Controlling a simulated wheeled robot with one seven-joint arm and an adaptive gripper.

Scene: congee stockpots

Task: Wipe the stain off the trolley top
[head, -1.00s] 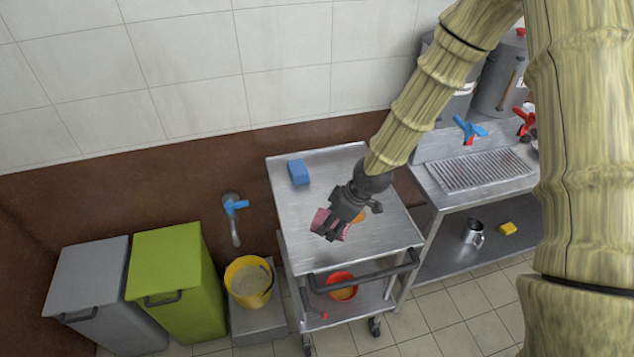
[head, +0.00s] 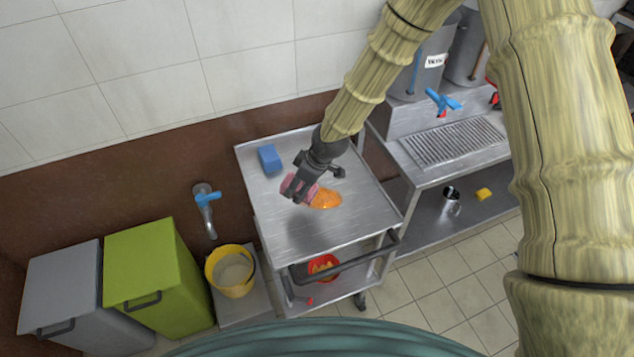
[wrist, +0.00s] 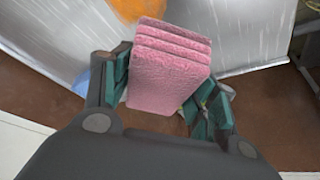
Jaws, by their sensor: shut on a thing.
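The trolley (head: 318,243) has a bare metal top with an orange stain (head: 326,199) near its middle. The stain also shows at the top of the wrist view (wrist: 140,8). My gripper (head: 292,192) is shut on a pink folded cloth (head: 291,183), just left of the stain in the head view. In the wrist view the pink cloth (wrist: 170,68) sits between the two fingers, its layered end toward the stain. I cannot tell whether the cloth touches the trolley top. My gripper hides part of the top.
A blue sponge (head: 269,158) lies at the trolley top's back left. A red bowl (head: 322,266) is on the lower shelf. A push handle (head: 350,262) runs along the front. A yellow bucket (head: 231,271) and green bin (head: 158,275) stand left; a steel counter (head: 452,144) stands right.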

